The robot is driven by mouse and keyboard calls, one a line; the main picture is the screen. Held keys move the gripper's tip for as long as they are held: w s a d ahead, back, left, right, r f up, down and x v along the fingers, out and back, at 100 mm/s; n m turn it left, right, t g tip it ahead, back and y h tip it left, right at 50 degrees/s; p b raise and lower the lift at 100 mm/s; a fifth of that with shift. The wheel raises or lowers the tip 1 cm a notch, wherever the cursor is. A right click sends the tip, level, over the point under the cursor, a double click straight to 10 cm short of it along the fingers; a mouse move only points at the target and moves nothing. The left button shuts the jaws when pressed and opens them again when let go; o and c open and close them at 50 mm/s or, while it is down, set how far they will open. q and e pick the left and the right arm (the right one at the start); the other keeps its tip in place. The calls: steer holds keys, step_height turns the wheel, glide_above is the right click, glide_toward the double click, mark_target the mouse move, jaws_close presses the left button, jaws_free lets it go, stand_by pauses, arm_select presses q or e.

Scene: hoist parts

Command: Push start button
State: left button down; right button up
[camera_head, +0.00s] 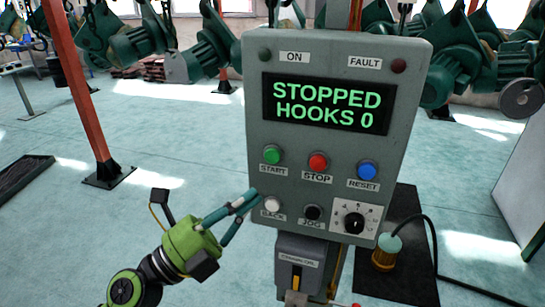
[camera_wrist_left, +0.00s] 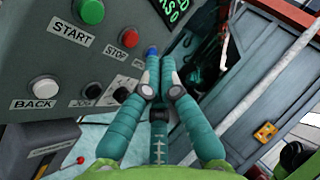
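The green start button (camera_head: 272,155) is at the left of the upper button row on the grey control panel (camera_head: 330,80), above a START label. It also shows at the top left of the left wrist view (camera_wrist_left: 90,11). My left gripper (camera_head: 252,194) is at the panel's lower left edge, below and left of the start button and near the white BACK button (camera_head: 272,204). Its fingertips (camera_wrist_left: 160,58) come together with nothing visible between them. The gripper appears apart from the start button. My right gripper is in neither view.
The display (camera_head: 328,103) reads STOPPED, HOOKS 0. A red STOP button (camera_head: 318,162), blue RESET button (camera_head: 367,170), black JOG button (camera_head: 312,213) and rotary knob (camera_head: 354,221) share the panel. An orange post (camera_head: 80,90) stands at left. Open floor lies left of the panel.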

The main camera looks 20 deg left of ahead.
mark_target(272, 156)
arm_select(q)
steer(key=shift+w, duration=0.1)
steer(key=shift+w+d, duration=0.1)
steer(key=shift+w, duration=4.3)
steer(key=shift+w, duration=0.15)
steer(key=shift+w, duration=0.25)
